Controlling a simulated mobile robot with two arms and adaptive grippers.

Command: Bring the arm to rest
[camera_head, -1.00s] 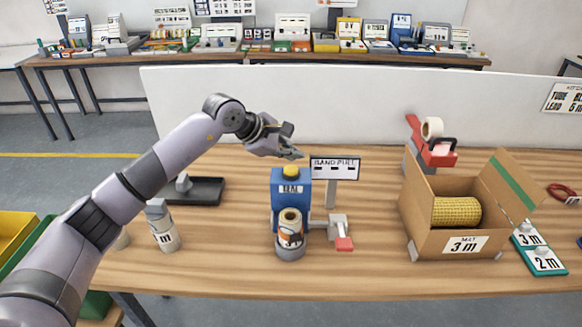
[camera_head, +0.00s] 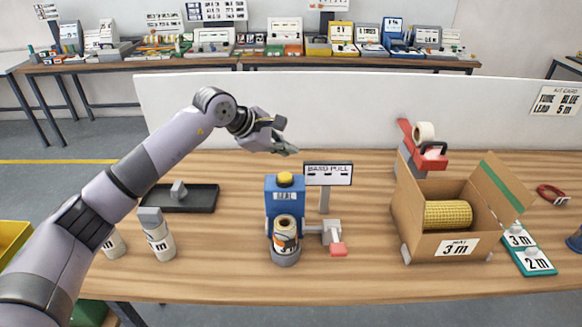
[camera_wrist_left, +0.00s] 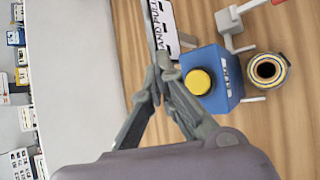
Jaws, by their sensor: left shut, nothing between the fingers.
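My left gripper (camera_head: 290,150) is raised above the back of the wooden table, behind and above the blue device with a yellow button (camera_head: 284,194). Its fingers are together and hold nothing; they also show in the left wrist view (camera_wrist_left: 157,75), beside the yellow button of the blue device (camera_wrist_left: 215,82). My left arm (camera_head: 150,160) reaches in from the lower left over the table. My right gripper does not show in either view.
A "BAND PULL" sign (camera_head: 328,174) stands right of the blue device, and a roll (camera_head: 286,228) stands in front. A cardboard box (camera_head: 440,250) holds a yellow mesh roll (camera_head: 448,214). Bottles (camera_head: 158,238) and a dark tray (camera_head: 190,206) are at left. A white panel (camera_head: 350,105) borders the back.

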